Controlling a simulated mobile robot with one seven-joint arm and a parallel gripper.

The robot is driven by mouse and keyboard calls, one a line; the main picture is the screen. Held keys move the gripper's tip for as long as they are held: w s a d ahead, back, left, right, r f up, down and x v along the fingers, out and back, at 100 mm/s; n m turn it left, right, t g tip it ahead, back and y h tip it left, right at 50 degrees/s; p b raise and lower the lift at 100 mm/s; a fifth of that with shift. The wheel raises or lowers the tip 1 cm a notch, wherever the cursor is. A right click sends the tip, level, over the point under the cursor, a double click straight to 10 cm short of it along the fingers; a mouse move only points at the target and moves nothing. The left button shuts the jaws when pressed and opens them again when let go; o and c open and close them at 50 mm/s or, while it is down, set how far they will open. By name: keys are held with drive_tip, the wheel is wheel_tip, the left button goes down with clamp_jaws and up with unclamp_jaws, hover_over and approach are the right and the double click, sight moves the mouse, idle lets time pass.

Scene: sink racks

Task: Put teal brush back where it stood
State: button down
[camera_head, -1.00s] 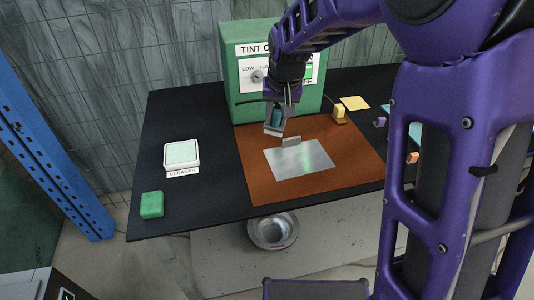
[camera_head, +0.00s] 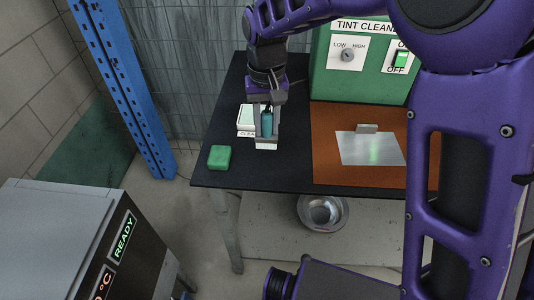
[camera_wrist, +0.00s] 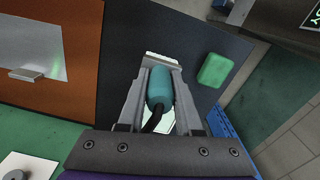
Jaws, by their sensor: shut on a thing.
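The teal brush (camera_head: 266,125) is held between the two fingers of my gripper (camera_head: 266,132), handle up and pale wide bristle end down. In the wrist view the brush's teal handle (camera_wrist: 160,86) lies between the fingers, with its bristle end (camera_wrist: 163,59) beyond them. The brush is over the left part of the black worktop, in front of the pale square cleaner pad (camera_head: 244,113). My gripper hides part of that pad and its label. I cannot tell whether the bristles touch the worktop.
A green block (camera_head: 219,157) sits left of the brush on the black worktop (camera_head: 290,176). To the right lie a brown mat (camera_head: 330,178) and a metal plate (camera_head: 368,148) with a small upright tab. The green tint cleaner box (camera_head: 327,75) stands behind. A metal bowl (camera_head: 306,212) is below the worktop's edge.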

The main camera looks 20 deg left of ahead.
sight(267, 113)
drive_tip(key=shift+f+b, duration=0.35)
drive_tip(key=shift+f, duration=3.2)
drive_tip(key=shift+f, duration=0.2)
drive_tip(key=c, duration=0.6)
unclamp_jaws()
drive_tip(key=shift+r, duration=0.15)
wheel_tip(267, 113, up, 12)
drive_tip(key=shift+r+p, duration=0.1)
drive_tip(key=shift+p, duration=0.65)
